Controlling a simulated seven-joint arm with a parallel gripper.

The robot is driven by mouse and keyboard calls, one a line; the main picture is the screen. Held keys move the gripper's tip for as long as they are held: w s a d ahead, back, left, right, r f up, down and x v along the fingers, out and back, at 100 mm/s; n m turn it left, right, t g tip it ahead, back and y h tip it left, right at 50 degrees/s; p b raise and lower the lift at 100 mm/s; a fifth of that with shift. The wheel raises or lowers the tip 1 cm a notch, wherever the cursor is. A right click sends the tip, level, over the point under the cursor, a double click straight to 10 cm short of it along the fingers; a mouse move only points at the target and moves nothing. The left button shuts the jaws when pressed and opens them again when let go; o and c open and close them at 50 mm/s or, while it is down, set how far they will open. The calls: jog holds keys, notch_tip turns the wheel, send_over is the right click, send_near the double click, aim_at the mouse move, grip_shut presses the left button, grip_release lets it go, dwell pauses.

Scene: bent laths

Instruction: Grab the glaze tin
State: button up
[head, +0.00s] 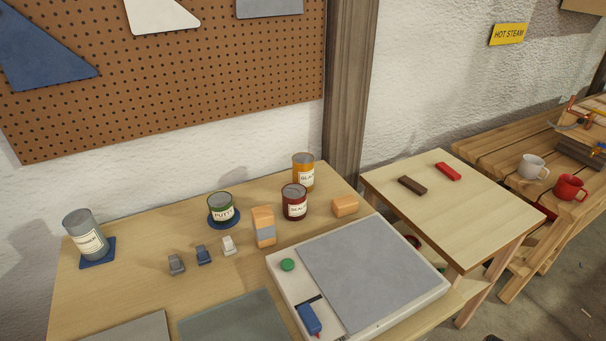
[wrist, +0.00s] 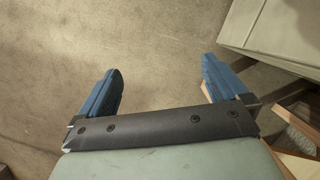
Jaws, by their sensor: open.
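The glaze tin (head: 303,172) is an orange-yellow can with a grey lid and a pale label, of which I can read only the start. It stands upright at the back right of the wooden table (head: 150,272). A dark red tin (head: 294,203) labelled like "SEAL" stands just in front of it and hides part of its lower left. My gripper (wrist: 160,88) shows only in the wrist view. Its two blue fingers are wide apart with nothing between them, above bare floor. The glaze tin is not in the wrist view.
Orange blocks (head: 264,226) and small clamps stand mid-table. A white tray with a grey panel (head: 365,262) fills the front right. A side table (head: 436,205) stands to the right.

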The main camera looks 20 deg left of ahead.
jog(key=w+d+r+t+y, duration=0.15)
jog(key=w+d+r, duration=0.3)
jog(key=w, duration=0.45)
jog(key=w+d+r+t, duration=0.3)
jog(key=w+d+r, duration=0.15)
jog(key=w, duration=0.45)
jog(key=w+d+r+t+y, duration=0.1)
jog(key=w+d+r+t, duration=0.15)
jog(key=w+r, duration=0.45)
jog(key=w+d+r+n+t+y, duration=0.15)
jog(key=w+d+r, duration=0.25)
jog(key=w+r, duration=0.6)
jog(key=w+d+r+n+t, duration=0.1)
jog(key=w+d+r+t, duration=0.2)
jog(key=w+r, duration=0.7)
jog(key=w+a+r+n+g, duration=0.1)
jog(key=w+a+r, duration=0.15)
jog(key=a, duration=0.75)
jog(key=w+a+r+n+g, duration=0.15)
jog(key=a+r, duration=0.25)
jog(key=a, duration=0.7)
jog(key=n+g+h, duration=0.2)
jog(key=n+g, duration=0.1)
jog(key=n, duration=0.4)
send_near(304, 159)
jog(key=x, duration=1.2)
jog(key=shift+r, duration=0.1)
